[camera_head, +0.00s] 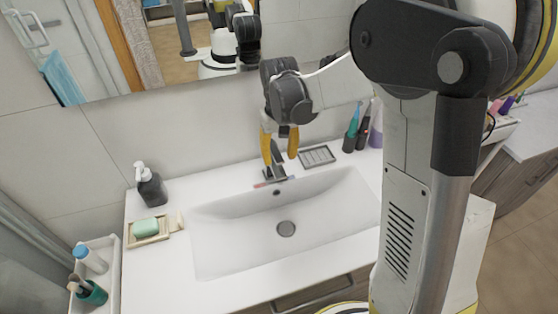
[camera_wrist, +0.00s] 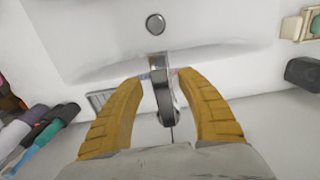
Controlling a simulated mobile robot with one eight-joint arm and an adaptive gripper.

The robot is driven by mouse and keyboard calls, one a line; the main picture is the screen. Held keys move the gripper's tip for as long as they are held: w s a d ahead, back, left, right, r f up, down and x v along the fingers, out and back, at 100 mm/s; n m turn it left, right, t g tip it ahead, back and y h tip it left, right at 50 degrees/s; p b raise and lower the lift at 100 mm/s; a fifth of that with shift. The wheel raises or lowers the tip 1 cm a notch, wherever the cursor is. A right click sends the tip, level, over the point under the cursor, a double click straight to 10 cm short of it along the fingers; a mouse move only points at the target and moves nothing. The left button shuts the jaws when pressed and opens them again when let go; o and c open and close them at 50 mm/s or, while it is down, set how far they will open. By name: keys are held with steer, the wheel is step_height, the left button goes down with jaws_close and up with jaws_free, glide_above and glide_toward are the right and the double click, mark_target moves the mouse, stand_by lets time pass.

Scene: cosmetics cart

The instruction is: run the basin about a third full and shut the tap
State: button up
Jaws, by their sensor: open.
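The white basin (camera_head: 235,250) is set in the counter. No water shows in it, and the round drain (camera_head: 286,229) is in plain view; it also shows in the wrist view (camera_wrist: 155,24). The metal tap (camera_head: 275,174) stands at the basin's back edge. No stream shows at its spout. My gripper (camera_head: 280,146) is open above and behind the tap. In the wrist view, the tap (camera_wrist: 163,88) lies between my two yellow fingers (camera_wrist: 162,78), with gaps showing on both sides. My gripper hides part of the tap in the head view.
A dark soap dispenser (camera_head: 151,188) and a green soap on a dish (camera_head: 146,228) stand left of the basin. A grey slotted tray (camera_head: 317,156) and toothbrush holders (camera_head: 350,143) are right of the tap. A mirror (camera_head: 300,35) hangs behind.

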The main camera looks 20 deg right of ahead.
steer(key=shift+f, duration=0.7)
jaws_close()
steer(key=shift+r, duration=0.1)
steer(key=r+g, duration=0.1)
steer(key=g, duration=0.1)
steer(key=w+r+g, duration=0.1)
steer(key=r+g, duration=0.1)
steer(key=shift+w, duration=0.1)
